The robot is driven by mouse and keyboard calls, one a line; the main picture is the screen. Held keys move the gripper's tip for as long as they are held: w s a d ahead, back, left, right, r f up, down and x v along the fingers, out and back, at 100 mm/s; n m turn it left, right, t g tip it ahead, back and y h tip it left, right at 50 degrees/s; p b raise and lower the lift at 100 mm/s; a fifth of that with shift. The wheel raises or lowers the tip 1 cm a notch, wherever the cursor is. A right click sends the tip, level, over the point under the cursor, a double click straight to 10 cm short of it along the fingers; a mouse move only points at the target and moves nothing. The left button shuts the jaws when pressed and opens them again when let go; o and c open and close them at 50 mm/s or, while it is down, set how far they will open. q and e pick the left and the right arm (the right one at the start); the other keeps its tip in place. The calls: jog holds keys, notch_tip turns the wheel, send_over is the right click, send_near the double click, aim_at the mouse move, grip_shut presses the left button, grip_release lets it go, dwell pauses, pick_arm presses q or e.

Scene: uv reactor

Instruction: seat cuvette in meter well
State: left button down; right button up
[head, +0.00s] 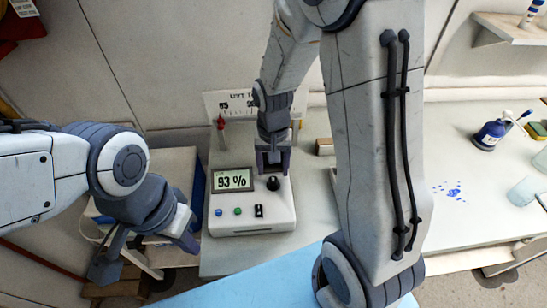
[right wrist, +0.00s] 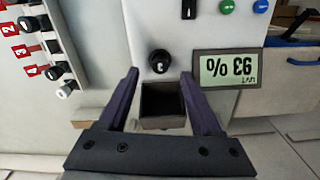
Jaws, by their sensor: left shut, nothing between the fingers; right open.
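The white meter (head: 252,215) stands on the bench in the head view, and its display (head: 232,179) reads 93 %. In the right wrist view, the meter's square dark-walled well (right wrist: 163,105) lies between the two fingers of my right gripper (right wrist: 160,76). The fingers are open, one on either side of the well. In the head view my right gripper (head: 272,168) is down at the meter's back right, behind the black knob (head: 273,183). I cannot make out a cuvette; the well's inside is dark. My left gripper (head: 186,241) is shut and empty, left of the meter.
A scale board (head: 248,103) and a red-topped item (head: 221,124) stand behind the meter. Free bench lies between there and my right arm.

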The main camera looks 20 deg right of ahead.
aim_at(273, 180)
pick_arm(q)
jog(key=shift+f, duration=0.25)
pick_arm(e)
jog(key=shift+r, duration=2.35)
pick_arm(q)
notch_tip(273, 180, down, 2)
jog(key=shift+f+b, duration=0.1)
jog(key=shift+b, duration=1.15)
pick_arm(e)
jog(key=s+a+r+n, duration=0.2)
jog(key=s+a+n, duration=0.4)
jog(key=s, duration=0.3)
jog(key=s+a+r+n+y, duration=0.1)
jog(key=s+a+r+n, duration=0.1)
jog(key=s+a+n, duration=0.4)
jog(key=s, duration=0.3)
jog(key=shift+a, duration=0.15)
jog(key=shift+w, duration=0.1)
